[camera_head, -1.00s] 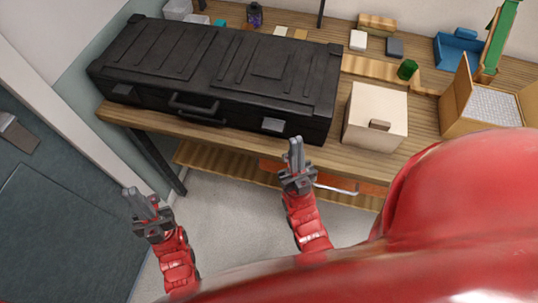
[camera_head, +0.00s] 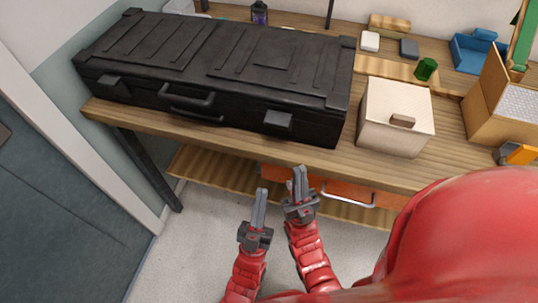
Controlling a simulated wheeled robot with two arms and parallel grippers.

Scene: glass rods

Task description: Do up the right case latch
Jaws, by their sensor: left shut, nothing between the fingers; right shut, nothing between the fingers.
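A large black case (camera_head: 215,62) lies with its lid down on the wooden table, its front toward me. Its right latch (camera_head: 278,121) is a grey plate on the front face, and its left latch (camera_head: 112,83) is a similar plate. A handle (camera_head: 188,98) sits between them. I cannot tell whether the right latch is fastened. My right gripper (camera_head: 299,173) is shut and empty, in front of the table edge and below the right latch in the picture. My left gripper (camera_head: 261,196) is shut and empty, close to its left. Neither touches the case.
A cream box (camera_head: 396,118) stands just right of the case. An orange drawer (camera_head: 345,191) with a metal handle is under the tabletop. The floor below is clear.

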